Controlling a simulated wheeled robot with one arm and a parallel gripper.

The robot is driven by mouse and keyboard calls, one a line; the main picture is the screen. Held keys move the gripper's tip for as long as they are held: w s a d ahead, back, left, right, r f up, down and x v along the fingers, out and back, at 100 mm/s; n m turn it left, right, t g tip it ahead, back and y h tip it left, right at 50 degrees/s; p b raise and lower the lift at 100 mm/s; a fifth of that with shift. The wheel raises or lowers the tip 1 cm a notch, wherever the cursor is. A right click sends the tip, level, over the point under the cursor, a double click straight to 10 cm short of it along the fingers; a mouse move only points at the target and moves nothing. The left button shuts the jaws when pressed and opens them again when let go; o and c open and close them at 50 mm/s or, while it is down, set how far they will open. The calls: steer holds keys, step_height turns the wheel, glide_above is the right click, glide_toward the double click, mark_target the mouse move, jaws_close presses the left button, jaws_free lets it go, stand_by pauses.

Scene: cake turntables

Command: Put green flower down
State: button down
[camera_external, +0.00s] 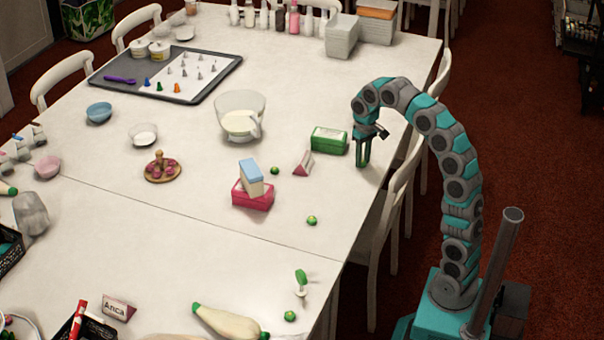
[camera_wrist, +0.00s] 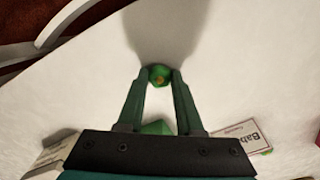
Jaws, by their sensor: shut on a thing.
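My gripper (camera_external: 363,164) points down near the right edge of the white table, just right of a green box (camera_external: 329,140). In the wrist view my gripper (camera_wrist: 159,80) has its fingertips closed on a small green flower (camera_wrist: 159,75) with an orange-brown centre. The tips look close to the tabletop; whether the flower touches it I cannot tell. In the external view the held flower cannot be made out. Similar small green pieces lie on the table, one near the name card (camera_external: 275,170), one in the middle (camera_external: 311,220) and one near the front (camera_external: 290,316).
A folded name card (camera_external: 303,163) stands left of the green box. A pink box (camera_external: 252,195) with a blue-and-cream box on it stands further left, and a clear jug (camera_external: 240,118) behind. A chair (camera_external: 397,200) stands by the right edge.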

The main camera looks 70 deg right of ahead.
steer(key=shift+f, duration=0.15)
steer(key=c, duration=0.6)
jaws_free()
steer(key=shift+o, duration=0.2)
steer(key=shift+w+r, duration=0.1)
steer(key=shift+r, duration=1.4)
step_height(320, 180, up, 4)
steer(key=shift+w+r+p, duration=0.1)
steer(key=shift+w+p, duration=0.05)
steer(key=shift+p, duration=0.45)
steer(key=shift+o, duration=0.6)
steer(key=shift+r+p, duration=0.35)
steer(key=shift+p, duration=0.05)
